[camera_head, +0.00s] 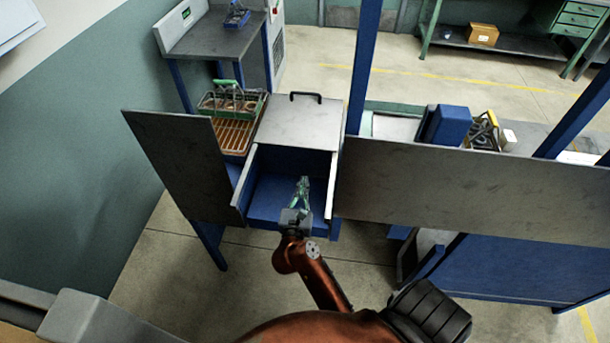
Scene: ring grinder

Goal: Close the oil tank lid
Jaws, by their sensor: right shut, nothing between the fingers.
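The oil tank (238,200) is a box with grey metal walls, and its front part is uncovered, showing a blue inside. A flat grey lid (290,125) with a black handle (305,96) covers the back part; the handle is at its far edge. My right gripper (304,180) is over the uncovered front part, in front of the lid's near edge. It is shut and empty, with its fingers pointing away toward the lid. It looks apart from the lid, but its height over the tank is hard to tell. My left gripper is not in view.
Grey panels stand left (178,160) and right (450,190) of the tank. A green-handled basket (228,103) sits on a brown rack (235,135) left of the lid. A blue post (362,65) rises just right of the lid. A blue box (446,125) stands behind the right panel.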

